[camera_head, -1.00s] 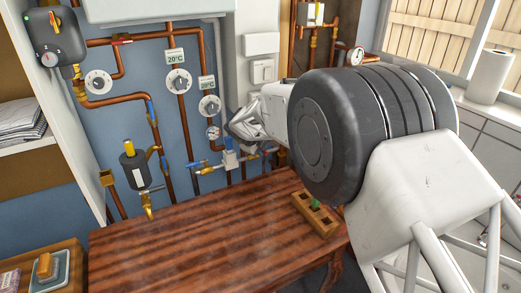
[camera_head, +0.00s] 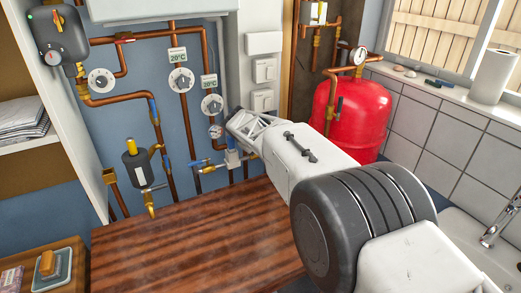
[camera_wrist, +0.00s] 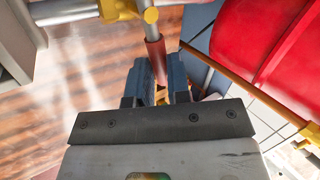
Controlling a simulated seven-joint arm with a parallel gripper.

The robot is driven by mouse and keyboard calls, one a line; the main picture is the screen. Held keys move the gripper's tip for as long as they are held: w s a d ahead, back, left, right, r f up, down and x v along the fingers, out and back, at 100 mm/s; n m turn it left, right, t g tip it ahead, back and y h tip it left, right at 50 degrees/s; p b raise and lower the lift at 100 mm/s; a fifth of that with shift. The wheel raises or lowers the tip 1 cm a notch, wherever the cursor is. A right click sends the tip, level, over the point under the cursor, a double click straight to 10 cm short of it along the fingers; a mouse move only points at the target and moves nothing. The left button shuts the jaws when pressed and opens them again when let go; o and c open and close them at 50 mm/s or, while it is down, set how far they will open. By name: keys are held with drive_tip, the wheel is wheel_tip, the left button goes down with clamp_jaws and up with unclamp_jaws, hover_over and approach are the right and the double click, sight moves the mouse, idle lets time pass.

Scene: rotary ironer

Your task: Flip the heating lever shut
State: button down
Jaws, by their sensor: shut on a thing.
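In the wrist view, a red lever (camera_wrist: 154,48) runs down from a yellow fitting (camera_wrist: 151,15) on a silver pipe. My gripper (camera_wrist: 160,78) has its two blue-grey fingers closed around the lever's lower end. Part of the grip between the fingers is hidden. In the head view, my gripper (camera_head: 243,122) is beside the lower pipework right of the dials, and its fingertips and the red lever cannot be made out there.
The wooden table (camera_head: 190,240) below is clear where visible. Blue-handled valves (camera_head: 196,163) sit left of my gripper.

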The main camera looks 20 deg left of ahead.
idle(0.4)
drive_tip(key=c, duration=1.1)
unclamp_jaws()
drive_tip(key=shift+v, duration=3.9)
